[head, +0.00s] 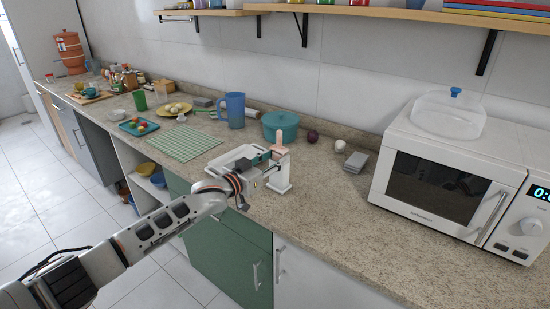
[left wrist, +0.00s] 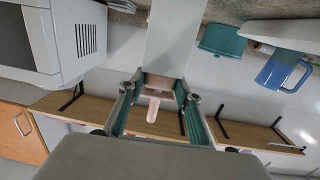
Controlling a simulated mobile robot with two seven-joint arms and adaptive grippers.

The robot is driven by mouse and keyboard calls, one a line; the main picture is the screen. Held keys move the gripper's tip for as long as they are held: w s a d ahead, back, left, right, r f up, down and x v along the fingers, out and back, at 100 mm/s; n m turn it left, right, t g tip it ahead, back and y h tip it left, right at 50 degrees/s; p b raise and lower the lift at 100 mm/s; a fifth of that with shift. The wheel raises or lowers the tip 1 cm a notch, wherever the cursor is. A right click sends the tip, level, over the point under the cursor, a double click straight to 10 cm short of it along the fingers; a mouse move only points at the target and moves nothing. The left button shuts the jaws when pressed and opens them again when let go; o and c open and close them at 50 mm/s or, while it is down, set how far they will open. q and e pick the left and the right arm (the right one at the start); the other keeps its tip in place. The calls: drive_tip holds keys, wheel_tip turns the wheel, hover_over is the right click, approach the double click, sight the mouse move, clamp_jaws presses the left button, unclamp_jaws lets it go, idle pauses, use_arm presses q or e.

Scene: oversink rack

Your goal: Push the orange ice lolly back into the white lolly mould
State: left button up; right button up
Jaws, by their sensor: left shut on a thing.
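The white lolly mould (head: 284,176) stands upright on the counter near its front edge. The orange ice lolly (head: 279,151) sticks up out of its top, with its stick uppermost. My left gripper (head: 268,167) reaches in from the left at the upper part of the mould, below the lolly's stick. In the left wrist view, which is upside down, the fingers (left wrist: 161,90) lie on both sides of the mould (left wrist: 178,38), near its top. The lolly (left wrist: 153,108) shows between them. The lower part of the lolly is hidden in the mould. My right gripper is out of view.
A white tray (head: 222,163) lies just left of the mould. Behind are a teal pot (head: 281,128), a blue jug (head: 235,111), a dark onion (head: 312,136) and a grey block (head: 356,161). The microwave (head: 440,185) stands at the right. The counter between mould and microwave is clear.

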use_arm(q)
drive_tip(key=shift+f, duration=0.35)
drive_tip(key=o, duration=1.2)
drive_tip(key=shift+o, duration=0.2)
drive_tip(key=shift+s+a, duration=0.1)
drive_tip(key=v, duration=1.1)
drive_tip(key=shift+s+a, duration=0.25)
drive_tip(key=shift+s, duration=0.05)
drive_tip(key=shift+f, duration=0.15)
